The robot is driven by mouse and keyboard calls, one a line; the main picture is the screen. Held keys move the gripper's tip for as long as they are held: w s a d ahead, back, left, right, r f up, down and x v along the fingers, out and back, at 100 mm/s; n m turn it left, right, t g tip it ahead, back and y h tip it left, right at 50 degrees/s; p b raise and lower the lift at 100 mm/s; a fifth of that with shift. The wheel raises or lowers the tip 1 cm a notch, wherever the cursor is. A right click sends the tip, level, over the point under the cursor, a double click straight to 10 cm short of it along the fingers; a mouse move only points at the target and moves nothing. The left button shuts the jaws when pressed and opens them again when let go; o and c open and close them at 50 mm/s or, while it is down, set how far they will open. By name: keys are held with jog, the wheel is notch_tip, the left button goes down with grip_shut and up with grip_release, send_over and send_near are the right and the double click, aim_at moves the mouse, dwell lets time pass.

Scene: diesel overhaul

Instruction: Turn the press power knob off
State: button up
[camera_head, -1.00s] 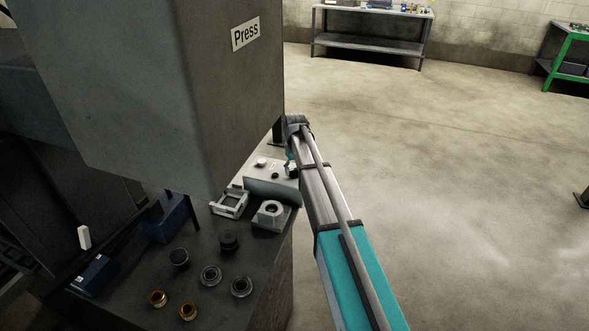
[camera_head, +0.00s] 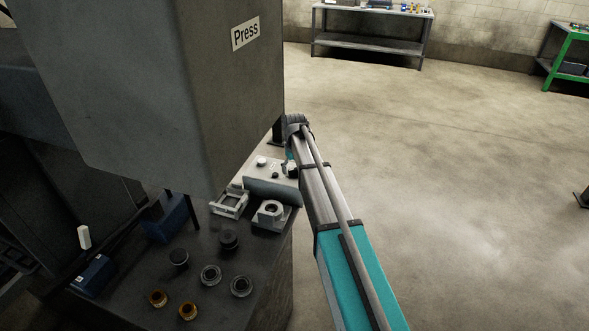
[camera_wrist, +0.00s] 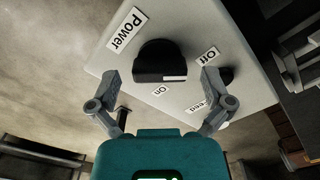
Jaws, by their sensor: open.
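The black power knob (camera_wrist: 160,62) stands on a pale grey control panel (camera_wrist: 110,62), below the "Power" label (camera_wrist: 127,30) in the wrist view. A white mark shows on the knob's lower right side. The "On" label (camera_wrist: 160,90) lies just below the knob and the "Off" label (camera_wrist: 208,56) to its right. My gripper (camera_wrist: 160,75) is open, with one finger on each side of the knob and visible gaps on both sides. In the head view the control box (camera_head: 262,186) sits on the press table, partly behind my arm; my fingers are not clear there.
The press housing (camera_head: 150,90) hangs over the table (camera_head: 225,295). A grey frame (camera_head: 230,203), a grey block (camera_head: 272,215) and several round parts lie on the table. A second dark knob (camera_wrist: 226,75) is close to my right finger. Open floor lies to the right.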

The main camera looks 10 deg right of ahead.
aim_at(295, 169)
jog(key=shift+m, duration=0.5)
jog(key=m, duration=0.3)
jog(key=shift+m, duration=0.3)
jog(key=m, duration=1.3)
notch_tip(295, 169, up, 14)
jog(key=p, duration=1.4)
jog(key=s+f+n+b, duration=0.4)
jog(key=s, duration=0.6)
jog(key=s+f+n+b, duration=0.4)
jog(key=s+n, duration=0.1)
jog(key=s, duration=0.5)
jog(key=s+f+n+b, duration=0.4)
jog(key=s+n, duration=0.1)
jog(key=s, duration=0.5)
jog(key=shift+s+d+f, duration=0.3)
jog(key=shift+d, duration=0.1)
